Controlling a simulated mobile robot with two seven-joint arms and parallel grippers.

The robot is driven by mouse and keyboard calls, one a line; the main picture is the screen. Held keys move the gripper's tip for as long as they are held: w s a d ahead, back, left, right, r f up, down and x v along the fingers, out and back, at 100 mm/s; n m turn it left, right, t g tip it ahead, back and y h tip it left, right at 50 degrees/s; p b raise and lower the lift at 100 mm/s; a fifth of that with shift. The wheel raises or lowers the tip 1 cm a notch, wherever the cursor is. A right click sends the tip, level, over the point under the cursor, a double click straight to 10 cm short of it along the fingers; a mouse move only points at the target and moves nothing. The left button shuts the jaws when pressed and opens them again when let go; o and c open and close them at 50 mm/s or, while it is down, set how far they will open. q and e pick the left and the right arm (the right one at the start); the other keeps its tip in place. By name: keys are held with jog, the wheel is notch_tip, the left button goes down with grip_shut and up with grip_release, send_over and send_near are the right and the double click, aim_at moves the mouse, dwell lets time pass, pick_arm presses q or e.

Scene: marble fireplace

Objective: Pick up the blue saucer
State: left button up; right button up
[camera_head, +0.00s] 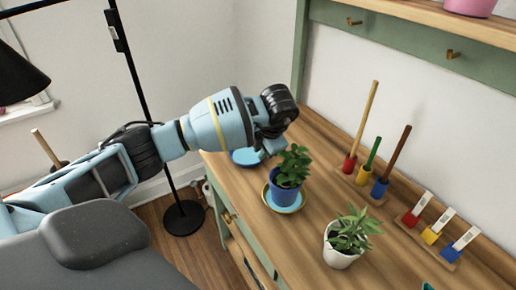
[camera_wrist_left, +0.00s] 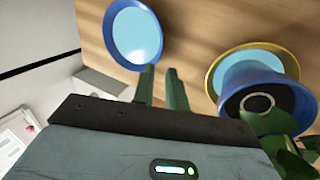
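The blue saucer (camera_head: 245,157) lies flat and empty on the wooden top, near its left edge. It shows as a light blue disc with a darker blue rim in the left wrist view (camera_wrist_left: 135,36). My left gripper (camera_head: 268,149) is above the wooden top, beside the saucer, and partly covers it in the head view. In the left wrist view its two green fingers (camera_wrist_left: 161,68) are a little apart with bare wood between them. Their tips are near the saucer's rim; I cannot tell if they touch it. My right gripper is not in view.
A blue pot with a plant (camera_head: 285,187) stands on a yellow-rimmed saucer (camera_head: 298,206) close by. A white pot (camera_head: 341,251) stands nearer. Small brushes (camera_head: 380,186) and labelled blocks (camera_head: 432,233) stand along the wall. A black lamp stand (camera_head: 183,216) is on the floor.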

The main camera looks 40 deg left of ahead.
aim_at(254, 170)
pick_arm(q)
jog(key=shift+s+a+f, duration=0.15)
jog(key=shift+s+f, duration=0.15)
jog(key=shift+s, duration=0.05)
jog(key=shift+w+a+f, duration=0.15)
jog(key=shift+f, duration=0.35)
jog(key=shift+w+a+f, duration=0.1)
jog(key=shift+a+f, duration=0.05)
jog(key=shift+f, duration=0.25)
jog(key=x, duration=0.5)
jog(key=shift+a, duration=0.2)
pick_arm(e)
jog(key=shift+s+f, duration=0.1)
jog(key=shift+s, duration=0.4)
